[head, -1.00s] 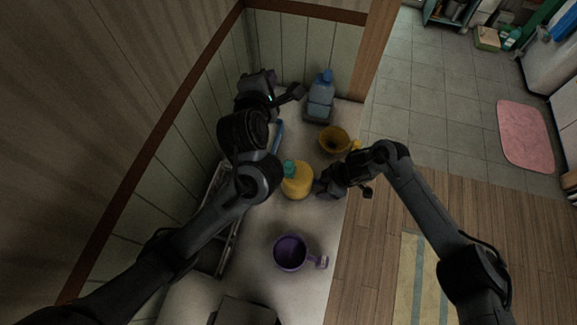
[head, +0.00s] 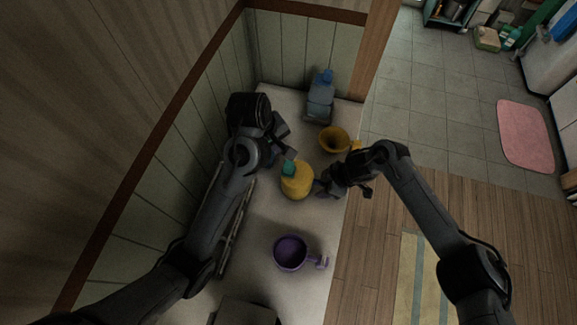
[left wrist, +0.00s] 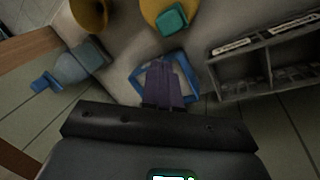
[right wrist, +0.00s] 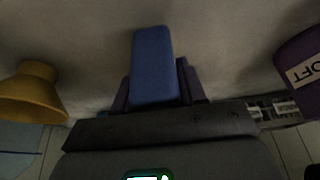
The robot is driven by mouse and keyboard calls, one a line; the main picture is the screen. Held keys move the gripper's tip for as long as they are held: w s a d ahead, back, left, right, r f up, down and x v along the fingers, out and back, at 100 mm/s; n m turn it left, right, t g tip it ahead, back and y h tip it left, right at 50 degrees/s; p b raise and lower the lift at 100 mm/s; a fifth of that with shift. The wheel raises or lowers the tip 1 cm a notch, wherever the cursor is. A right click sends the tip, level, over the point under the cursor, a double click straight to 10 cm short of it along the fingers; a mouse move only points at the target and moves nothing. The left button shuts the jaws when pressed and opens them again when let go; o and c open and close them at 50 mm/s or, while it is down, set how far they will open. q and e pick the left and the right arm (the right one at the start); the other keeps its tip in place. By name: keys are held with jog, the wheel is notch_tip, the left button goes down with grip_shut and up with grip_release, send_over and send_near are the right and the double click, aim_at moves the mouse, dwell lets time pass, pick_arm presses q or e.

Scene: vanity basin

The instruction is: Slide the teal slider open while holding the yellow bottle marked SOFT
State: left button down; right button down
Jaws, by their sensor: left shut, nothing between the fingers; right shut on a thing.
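The yellow bottle (head: 297,184) stands on the counter with a teal top piece (head: 288,167). Both show at the top of the left wrist view, as bottle (left wrist: 152,10) and teal piece (left wrist: 172,18). My left gripper (head: 290,153) is shut and empty, just behind the teal piece and apart from it. Its fingers (left wrist: 162,68) appear over a blue frame (left wrist: 178,58). My right gripper (head: 322,188) is beside the bottle's right side. In the right wrist view its fingers (right wrist: 153,85) are shut on a blue piece (right wrist: 153,60); whether this belongs to the bottle I cannot tell.
A purple mug (head: 290,252) stands in front; a purple thing (right wrist: 298,50) in the right wrist view bears a label reading "OFT". A yellow cup (head: 333,138) and a blue bottle (head: 320,95) stand behind. A rack (left wrist: 265,60) lies along the wall.

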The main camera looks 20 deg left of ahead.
aim_at(287, 165)
jog(key=shift+d+f, duration=0.1)
pick_arm(q)
notch_tip(287, 165, down, 9)
jog(key=shift+s+f+m, duration=0.2)
jog(key=shift+s+m, duration=0.05)
jog(key=shift+m, duration=0.05)
dwell(0.4)
jog(key=shift+d, duration=0.15)
dwell(1.9)
jog(key=shift+d, duration=1.65)
jog(key=shift+g, duration=0.3)
jog(key=shift+a+r, duration=0.1)
jog(key=shift+a, duration=0.05)
jog(key=shift+r, duration=1.7)
